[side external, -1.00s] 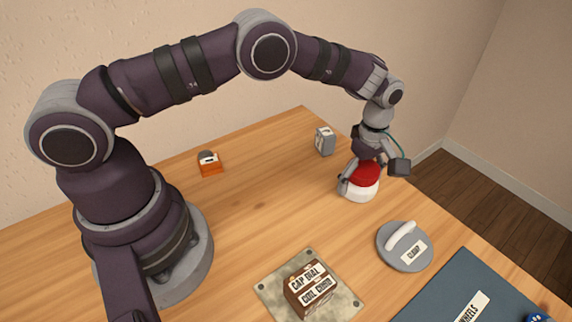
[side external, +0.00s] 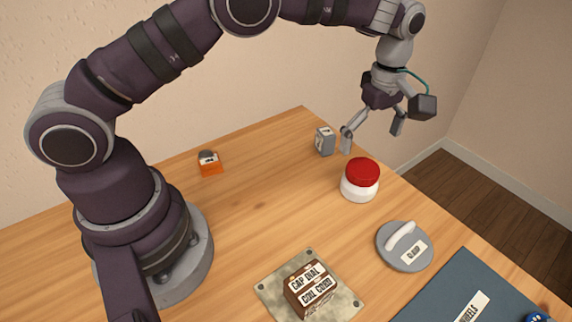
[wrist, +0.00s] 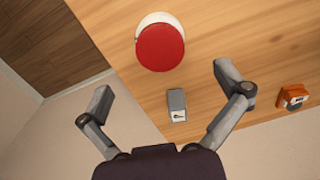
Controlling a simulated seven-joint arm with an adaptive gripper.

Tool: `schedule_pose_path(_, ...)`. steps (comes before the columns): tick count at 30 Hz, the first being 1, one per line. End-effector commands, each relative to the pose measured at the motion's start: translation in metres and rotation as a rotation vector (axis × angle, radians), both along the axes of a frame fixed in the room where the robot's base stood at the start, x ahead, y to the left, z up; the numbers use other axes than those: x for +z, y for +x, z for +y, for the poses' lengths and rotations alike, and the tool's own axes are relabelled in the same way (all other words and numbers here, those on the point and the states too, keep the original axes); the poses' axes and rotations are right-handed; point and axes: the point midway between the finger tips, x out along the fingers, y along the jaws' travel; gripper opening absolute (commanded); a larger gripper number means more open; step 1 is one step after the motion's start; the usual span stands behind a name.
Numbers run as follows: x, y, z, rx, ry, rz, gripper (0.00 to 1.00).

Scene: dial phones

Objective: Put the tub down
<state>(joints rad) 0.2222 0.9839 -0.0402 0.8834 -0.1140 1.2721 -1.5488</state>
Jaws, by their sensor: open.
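The tub (side external: 360,186) is white with a red lid and stands upright on the wooden table near its right edge. In the wrist view the tub (wrist: 160,45) shows beyond the fingertips, its red lid facing the camera. My gripper (side external: 372,136) is open and empty above the tub, with clear space between the fingers and the lid. In the wrist view my gripper (wrist: 162,82) has its two fingers spread wide, with nothing between them.
A small grey box (side external: 325,141) stands behind the tub, close to the left finger in the side view. A grey disc with a white handle (side external: 405,246) lies in front. An orange item (side external: 209,163), a labelled brown block (side external: 311,288) and a dark blue mat (side external: 440,296) are farther off.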

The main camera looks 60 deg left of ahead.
Motion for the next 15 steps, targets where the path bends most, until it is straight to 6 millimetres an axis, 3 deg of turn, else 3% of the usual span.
schedule_pose_path(8,0.039,-0.002,0.003,-0.042,-0.001,-0.017,0.98)
schedule_pose_path(11,0.068,-0.011,0.015,-0.183,0.003,-0.071,0.98)
schedule_pose_path(15,0.113,-0.044,0.039,-0.488,0.039,-0.176,0.98)
